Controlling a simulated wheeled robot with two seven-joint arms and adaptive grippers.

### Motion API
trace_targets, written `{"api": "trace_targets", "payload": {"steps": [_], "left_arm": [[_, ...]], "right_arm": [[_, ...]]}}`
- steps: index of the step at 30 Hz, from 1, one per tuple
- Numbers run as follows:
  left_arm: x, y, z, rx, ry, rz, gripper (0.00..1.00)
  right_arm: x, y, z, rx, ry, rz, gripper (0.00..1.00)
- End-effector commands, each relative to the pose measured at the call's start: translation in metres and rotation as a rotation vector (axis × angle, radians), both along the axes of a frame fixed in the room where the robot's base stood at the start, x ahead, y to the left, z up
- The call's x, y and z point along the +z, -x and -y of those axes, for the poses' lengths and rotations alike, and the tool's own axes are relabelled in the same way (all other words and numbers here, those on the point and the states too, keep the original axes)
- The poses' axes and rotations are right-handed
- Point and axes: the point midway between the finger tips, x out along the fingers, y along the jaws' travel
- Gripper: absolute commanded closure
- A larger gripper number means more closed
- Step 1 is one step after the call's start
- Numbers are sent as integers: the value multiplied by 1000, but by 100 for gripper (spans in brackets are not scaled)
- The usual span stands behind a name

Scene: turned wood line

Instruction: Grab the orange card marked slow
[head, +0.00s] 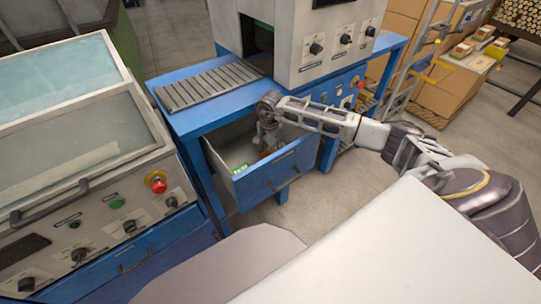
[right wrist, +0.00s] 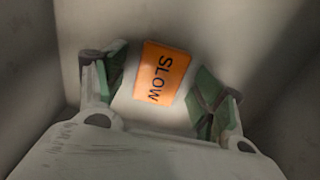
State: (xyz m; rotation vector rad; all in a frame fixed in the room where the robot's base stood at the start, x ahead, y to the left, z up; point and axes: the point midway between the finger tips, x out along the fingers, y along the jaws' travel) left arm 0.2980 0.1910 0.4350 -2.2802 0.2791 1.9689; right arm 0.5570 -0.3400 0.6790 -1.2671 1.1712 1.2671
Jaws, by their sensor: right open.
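The orange card marked SLOW (right wrist: 162,66) lies on the pale floor of the open drawer, seen in the right wrist view. My right gripper (right wrist: 161,88) is open above it, with one green-padded finger on each side of the card. The fingers look apart from the card. In the head view my right gripper (head: 268,140) reaches down into the blue drawer (head: 278,176), and the card is mostly hidden there by the gripper and the drawer front. My left gripper is in neither view.
A green card (head: 239,169) lies in the drawer near its left side. The drawer walls stand close around my right gripper. A slatted conveyor (head: 210,84) and a grey machine (head: 325,45) are above it. A control cabinet (head: 100,195) stands at the left.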

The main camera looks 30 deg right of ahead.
Motion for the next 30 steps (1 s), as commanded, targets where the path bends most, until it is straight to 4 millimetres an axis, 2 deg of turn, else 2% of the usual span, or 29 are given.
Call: {"api": "trace_targets", "payload": {"steps": [12,22,30], "left_arm": [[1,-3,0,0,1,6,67],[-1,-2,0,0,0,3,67],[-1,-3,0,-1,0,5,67]], "right_arm": [[0,0,0,0,0,0,30],[0,0,0,0,0,0,71],[0,0,0,-1,0,0,72]]}}
